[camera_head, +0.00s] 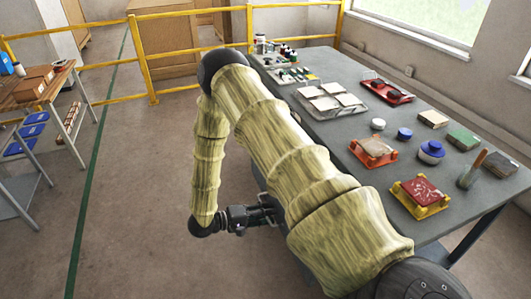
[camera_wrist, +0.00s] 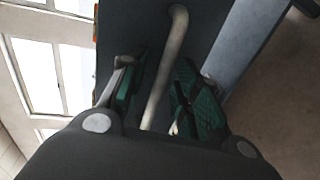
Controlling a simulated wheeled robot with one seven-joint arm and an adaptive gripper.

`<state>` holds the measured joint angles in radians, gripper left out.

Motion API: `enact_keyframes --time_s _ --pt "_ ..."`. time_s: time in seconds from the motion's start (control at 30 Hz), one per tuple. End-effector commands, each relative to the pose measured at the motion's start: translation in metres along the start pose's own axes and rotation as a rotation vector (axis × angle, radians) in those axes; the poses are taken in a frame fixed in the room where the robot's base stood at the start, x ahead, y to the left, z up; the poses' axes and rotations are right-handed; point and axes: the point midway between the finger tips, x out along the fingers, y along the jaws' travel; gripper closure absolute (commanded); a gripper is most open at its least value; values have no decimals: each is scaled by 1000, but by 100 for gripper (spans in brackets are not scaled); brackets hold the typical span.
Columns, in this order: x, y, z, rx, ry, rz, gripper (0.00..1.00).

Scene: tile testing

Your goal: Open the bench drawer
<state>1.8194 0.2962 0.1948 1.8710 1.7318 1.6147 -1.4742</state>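In the wrist view a pale, round bar handle (camera_wrist: 168,68) stands out from a dark grey drawer front (camera_wrist: 135,25). My gripper (camera_wrist: 163,92) is open, with its green-padded fingers on either side of the handle. Gaps show between the pads and the bar, so it does not look gripped. In the head view my gripper (camera_head: 268,211) is low at the near left side of the grey bench (camera_head: 335,125). The drawer is hidden behind my arm there, so I cannot tell from that view how far it is out.
On the bench are an orange tile stand (camera_head: 373,152), a yellow stand with a red tile (camera_head: 420,197), a tray of pale tiles (camera_head: 330,103) and several small jars. A yellow railing (camera_head: 190,60) stands behind. The floor (camera_head: 130,220) left of my arm is clear.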

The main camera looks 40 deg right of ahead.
Motion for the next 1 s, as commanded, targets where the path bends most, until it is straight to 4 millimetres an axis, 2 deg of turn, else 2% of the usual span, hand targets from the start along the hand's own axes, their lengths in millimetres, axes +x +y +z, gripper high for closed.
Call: enact_keyframes --time_s 0.27,0.37,0.8,1.0 --pt "-7 0 0 1 1 -1 68" --pt "-20 0 -1 1 2 -2 68" --pt "-96 0 -1 0 2 -1 68" --pt "-115 0 -1 1 0 -1 68"
